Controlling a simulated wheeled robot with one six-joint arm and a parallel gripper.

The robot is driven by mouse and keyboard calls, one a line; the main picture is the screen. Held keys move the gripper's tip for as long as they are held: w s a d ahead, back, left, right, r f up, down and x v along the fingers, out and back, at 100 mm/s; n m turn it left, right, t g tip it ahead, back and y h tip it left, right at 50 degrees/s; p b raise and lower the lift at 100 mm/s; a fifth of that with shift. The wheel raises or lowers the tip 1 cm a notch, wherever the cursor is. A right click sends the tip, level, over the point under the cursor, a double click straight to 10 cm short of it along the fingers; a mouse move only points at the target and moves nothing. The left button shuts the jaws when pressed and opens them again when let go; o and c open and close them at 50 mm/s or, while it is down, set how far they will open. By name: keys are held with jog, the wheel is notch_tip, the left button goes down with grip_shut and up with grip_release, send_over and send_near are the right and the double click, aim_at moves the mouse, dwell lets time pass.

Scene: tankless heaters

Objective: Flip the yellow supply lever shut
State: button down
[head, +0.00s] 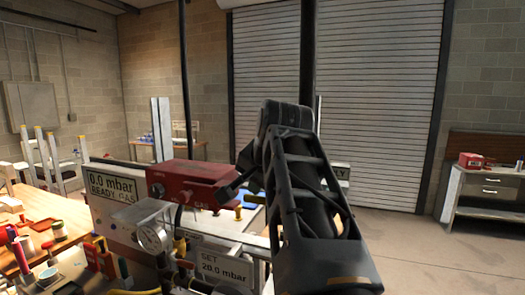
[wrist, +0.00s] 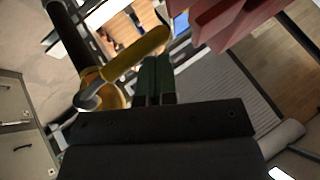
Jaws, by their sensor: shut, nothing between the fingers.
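The yellow supply lever (wrist: 138,54) shows in the wrist view as a long rounded handle. It slants from a brass-coloured valve body (wrist: 112,98) at the lower left up to the right. My gripper (wrist: 155,68) is shut and empty, its dark fingertips just beside the lever's handle; I cannot tell whether they touch it. In the head view my gripper (head: 226,194) is beside the front of the red gas unit (head: 185,183). The lever cannot be clearly made out there.
A display (head: 112,190) reads 0.0 mbar, READY GAS; another panel (head: 226,266) reads SET 20.0 mbar. A round gauge (head: 152,237) stands in front. Red parts (wrist: 225,22) sit close to my fingers at upper right. A cluttered wooden bench (head: 60,215) is at left; open floor is at right.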

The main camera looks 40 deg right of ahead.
jog(key=r+p, duration=0.2)
jog(key=r, duration=0.1)
jog(key=d+r+p, duration=0.1)
jog(key=shift+w+r+p, duration=0.2)
jog(key=shift+r+p, duration=0.15)
jog(key=shift+r, duration=0.05)
jog(key=s+a+r, duration=0.2)
jog(key=a+r, duration=0.2)
jog(key=r, duration=0.3)
jog(key=shift+s+a+r, duration=0.2)
jog(key=shift+a+r, duration=0.05)
jog(key=shift+a, duration=0.05)
jog(key=shift+f, duration=0.1)
jog(key=w+a+f+n+g+y+b, duration=0.1)
jog(key=w+a+f+n, duration=0.15)
jog(key=f, duration=0.65)
jog(key=w+a+f+n+y+b, duration=0.1)
jog(key=a+f+n, duration=0.3)
jog(key=f, duration=0.6)
jog(key=s+a+f+n+g, duration=0.1)
jog(key=s+a+f+n, duration=0.1)
jog(key=f, duration=0.7)
jog(key=s+a+f+n+y, duration=0.1)
jog(key=a+f+n, duration=0.3)
jog(key=f, duration=0.6)
jog(key=shift+s+a+f+n+g, duration=0.3)
jog(key=shift+s+n+g, duration=0.1)
jog(key=shift+s+n, duration=0.3)
